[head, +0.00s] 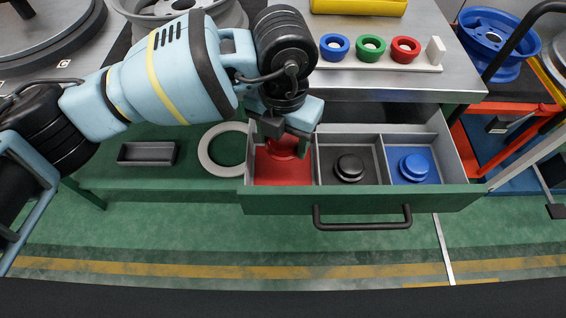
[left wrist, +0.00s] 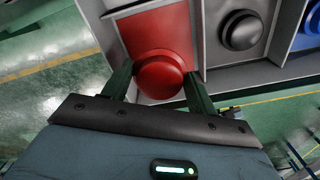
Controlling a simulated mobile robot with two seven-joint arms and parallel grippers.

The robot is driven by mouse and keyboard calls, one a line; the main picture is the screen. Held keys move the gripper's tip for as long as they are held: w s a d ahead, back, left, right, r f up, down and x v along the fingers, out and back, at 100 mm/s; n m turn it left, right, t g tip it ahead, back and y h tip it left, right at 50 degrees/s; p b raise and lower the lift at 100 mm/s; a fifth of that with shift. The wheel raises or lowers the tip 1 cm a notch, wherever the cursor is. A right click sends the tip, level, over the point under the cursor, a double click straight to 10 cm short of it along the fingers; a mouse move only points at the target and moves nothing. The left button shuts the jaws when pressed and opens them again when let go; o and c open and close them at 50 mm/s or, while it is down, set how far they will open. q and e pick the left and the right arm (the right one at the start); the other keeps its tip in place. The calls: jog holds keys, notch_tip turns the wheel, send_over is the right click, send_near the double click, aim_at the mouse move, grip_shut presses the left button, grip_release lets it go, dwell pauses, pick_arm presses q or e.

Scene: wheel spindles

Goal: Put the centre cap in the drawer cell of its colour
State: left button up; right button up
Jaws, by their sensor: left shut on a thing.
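The open drawer (head: 345,198) has three cells in a row: a red cell (head: 272,177) at left, a dark grey one in the middle and a blue one at right. A red centre cap (head: 284,152) is at the red cell; it also shows in the left wrist view (left wrist: 162,76). My left gripper (head: 281,143) is shut on the red cap, with one finger on each side of it. Whether the cap touches the cell floor I cannot tell. A black cap (head: 349,167) sits in the grey cell and a blue cap (head: 414,166) in the blue cell. My right gripper is not in view.
Blue, green and red rings (head: 370,47) stand on a white rack on the metal bench top. A dark tray (head: 147,154) and a pale ring (head: 222,150) lie left of the drawer. The drawer's black handle (head: 362,222) faces the open floor.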

aim_at(283, 139)
pick_arm(q)
jog(key=shift+f+b, duration=0.5)
jog(key=shift+f, duration=3.55)
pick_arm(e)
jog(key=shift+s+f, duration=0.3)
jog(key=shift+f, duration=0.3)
pick_arm(q)
jog(key=shift+f, duration=0.15)
jog(key=o, duration=0.9)
jog(key=shift+o, duration=0.3)
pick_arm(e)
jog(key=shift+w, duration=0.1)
pick_arm(q)
jog(key=shift+r, duration=0.5)
notch_tip(283, 139, up, 10)
jog(key=shift+p, duration=0.75)
jog(key=shift+r, duration=0.7)
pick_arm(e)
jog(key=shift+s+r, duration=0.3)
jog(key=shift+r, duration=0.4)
